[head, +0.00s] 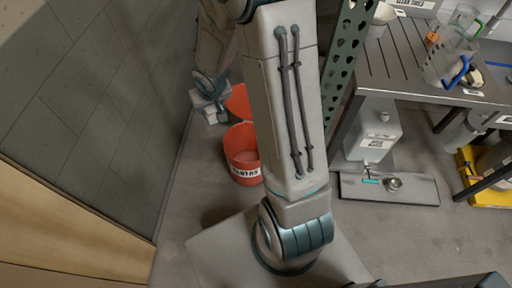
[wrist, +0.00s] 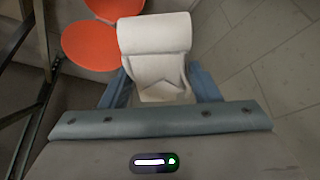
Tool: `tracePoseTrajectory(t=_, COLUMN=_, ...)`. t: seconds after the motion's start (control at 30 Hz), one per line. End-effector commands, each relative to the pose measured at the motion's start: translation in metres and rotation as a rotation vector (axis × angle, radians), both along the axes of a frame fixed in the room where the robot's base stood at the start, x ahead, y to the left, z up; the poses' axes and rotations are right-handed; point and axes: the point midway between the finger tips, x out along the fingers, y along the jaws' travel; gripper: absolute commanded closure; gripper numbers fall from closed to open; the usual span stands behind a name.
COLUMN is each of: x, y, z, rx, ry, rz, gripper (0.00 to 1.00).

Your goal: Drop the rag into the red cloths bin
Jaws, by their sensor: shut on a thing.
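My gripper (wrist: 160,88) is shut on a white rag (wrist: 155,38), which shows folded between the two blue fingers in the wrist view. In the head view my gripper (head: 210,100) is left of the arm column, with the pale rag (head: 213,115) at its end. A red bin (head: 243,155) with a white label, not clearly legible, stands on the floor to the right of and below the rag. A second red bin (head: 238,102) is behind it, partly hidden by my arm. In the wrist view two red round shapes (wrist: 103,45) lie left of the rag, apart from the fingers.
A grey panelled wall (head: 90,110) is at the left, with a wooden surface (head: 70,235) in front. A slatted metal table (head: 415,70) is at the right. A white container (head: 373,130) and a grey tray (head: 420,190) are below it.

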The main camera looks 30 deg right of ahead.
Motion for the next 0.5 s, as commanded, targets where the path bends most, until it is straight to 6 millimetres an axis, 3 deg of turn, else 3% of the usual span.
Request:
tracePoseTrajectory(t=0.17, x=0.018, y=-0.015, z=-0.046, rx=0.005, ry=0.005, rz=-0.048, gripper=0.66)
tracePoseTrajectory(t=0.5, x=0.069, y=-0.081, z=-0.169, rx=0.012, ry=0.005, rz=-0.223, gripper=0.66)
